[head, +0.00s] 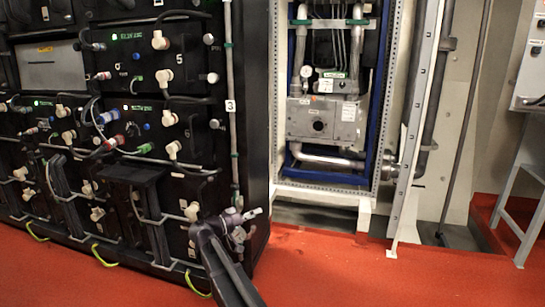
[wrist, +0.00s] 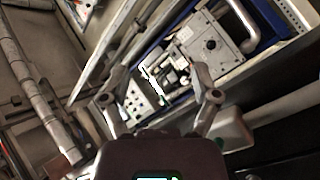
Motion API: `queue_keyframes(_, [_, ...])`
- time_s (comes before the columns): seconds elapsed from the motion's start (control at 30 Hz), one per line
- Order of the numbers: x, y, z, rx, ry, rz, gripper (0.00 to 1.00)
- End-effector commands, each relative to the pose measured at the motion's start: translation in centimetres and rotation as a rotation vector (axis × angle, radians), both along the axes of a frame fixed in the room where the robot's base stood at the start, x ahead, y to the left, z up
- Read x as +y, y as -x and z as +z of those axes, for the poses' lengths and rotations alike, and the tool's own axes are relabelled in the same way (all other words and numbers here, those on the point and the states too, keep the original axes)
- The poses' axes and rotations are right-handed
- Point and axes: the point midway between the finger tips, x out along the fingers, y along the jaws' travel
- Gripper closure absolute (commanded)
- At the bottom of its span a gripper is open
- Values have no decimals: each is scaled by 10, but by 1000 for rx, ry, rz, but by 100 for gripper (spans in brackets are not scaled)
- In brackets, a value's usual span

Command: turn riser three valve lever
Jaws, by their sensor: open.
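The riser marked 3 (head: 231,130) is a thin grey vertical pipe with green clamps at the right front edge of the black battery rack. Near its foot, a small pale piece (head: 252,213) sticks out to the right; I cannot tell whether it is the valve lever or part of my gripper. My gripper (head: 237,228) is at the riser's lower end, overlapping it in the head view. In the wrist view my gripper (wrist: 160,96) has its two fingers spread wide, with nothing visibly held. I cannot make out the lever between them.
The battery rack (head: 110,130) with cables and connectors stands at left. A blue-framed pipe cabinet (head: 323,110) stands behind; its grey box (wrist: 210,45) shows in the wrist view. Red floor (head: 350,275) is clear at front right. A grey stand (head: 520,225) is far right.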

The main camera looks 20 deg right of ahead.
Motion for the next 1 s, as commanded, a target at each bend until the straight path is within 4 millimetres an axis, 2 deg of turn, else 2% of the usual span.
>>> queue_keyframes(0.9, [125, 35, 0, 1, 1, 12, 22])
queue_keyframes(1.0, [119, 38, 9, 17, -15, 5, 22])
